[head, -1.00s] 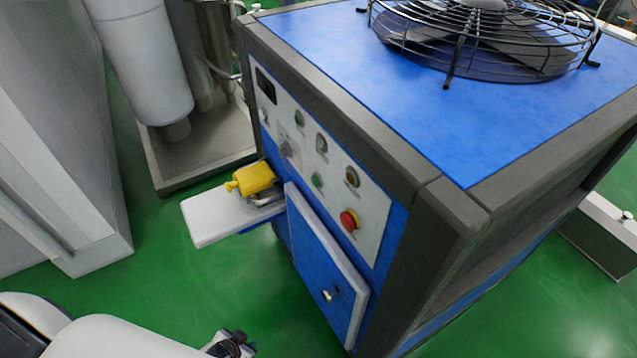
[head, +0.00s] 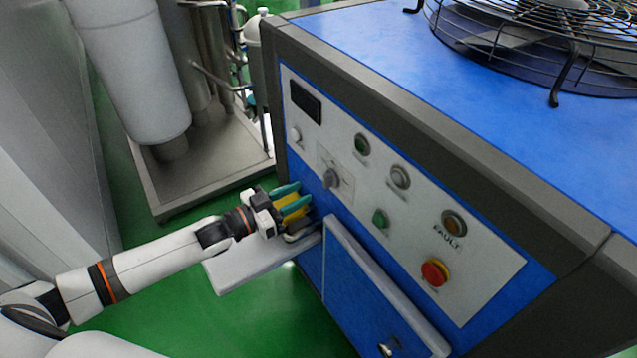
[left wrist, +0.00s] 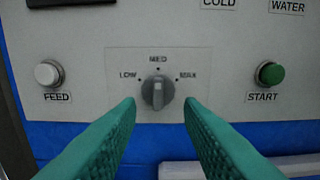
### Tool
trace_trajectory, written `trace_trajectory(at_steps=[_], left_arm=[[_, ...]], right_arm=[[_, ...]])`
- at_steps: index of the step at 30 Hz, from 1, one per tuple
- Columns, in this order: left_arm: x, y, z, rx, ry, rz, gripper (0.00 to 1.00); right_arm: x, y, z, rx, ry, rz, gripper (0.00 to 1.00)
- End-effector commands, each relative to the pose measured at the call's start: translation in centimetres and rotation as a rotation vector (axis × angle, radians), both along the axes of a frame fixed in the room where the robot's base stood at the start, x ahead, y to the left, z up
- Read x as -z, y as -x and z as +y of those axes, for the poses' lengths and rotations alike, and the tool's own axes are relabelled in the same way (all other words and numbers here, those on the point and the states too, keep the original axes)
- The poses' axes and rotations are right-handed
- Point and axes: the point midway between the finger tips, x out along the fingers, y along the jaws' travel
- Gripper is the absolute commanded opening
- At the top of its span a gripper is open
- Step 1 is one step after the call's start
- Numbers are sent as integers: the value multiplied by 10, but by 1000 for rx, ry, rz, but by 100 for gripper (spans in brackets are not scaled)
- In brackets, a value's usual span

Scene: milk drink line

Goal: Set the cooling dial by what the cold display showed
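The cooling dial (head: 330,178) is a grey knob on the white control panel of the blue machine. In the left wrist view the dial (left wrist: 158,92) is marked LOW, MED and MAX, and its ridge stands upright, in line with MED. My left gripper (head: 297,198) is open, its teal fingers pointing at the panel just short of the dial. In the left wrist view its fingertips (left wrist: 159,107) are apart, one to each side below the dial, with nothing between them. A dark display (head: 306,101) sits at the panel's upper left; I can read no figures on it. My right gripper is out of view.
A white FEED button (left wrist: 48,72) and a green START button (left wrist: 269,74) flank the dial. A red button (head: 435,272) is lower right.

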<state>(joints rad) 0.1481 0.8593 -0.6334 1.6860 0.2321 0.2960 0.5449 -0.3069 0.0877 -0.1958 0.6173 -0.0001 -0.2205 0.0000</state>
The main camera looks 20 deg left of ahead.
Motion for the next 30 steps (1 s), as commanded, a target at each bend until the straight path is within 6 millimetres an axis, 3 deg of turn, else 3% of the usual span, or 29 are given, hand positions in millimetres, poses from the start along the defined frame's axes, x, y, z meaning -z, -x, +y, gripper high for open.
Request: trace_trajectory(at_steps=[3,9,22,23,28,30], left_arm=[[-2,-21,-15,-1,0,-3,34],[-1,-43,-33,-1,-2,-1,34],[0,-51,-39,-2,-4,0,34],[0,-51,-39,-2,-4,0,32],[0,-51,-39,-2,-4,0,4],[0,-51,-39,-2,-4,0,0]], right_arm=[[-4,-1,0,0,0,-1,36],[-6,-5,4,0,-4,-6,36],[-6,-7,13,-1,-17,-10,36],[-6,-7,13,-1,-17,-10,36],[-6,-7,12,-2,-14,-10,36],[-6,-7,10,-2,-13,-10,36]])
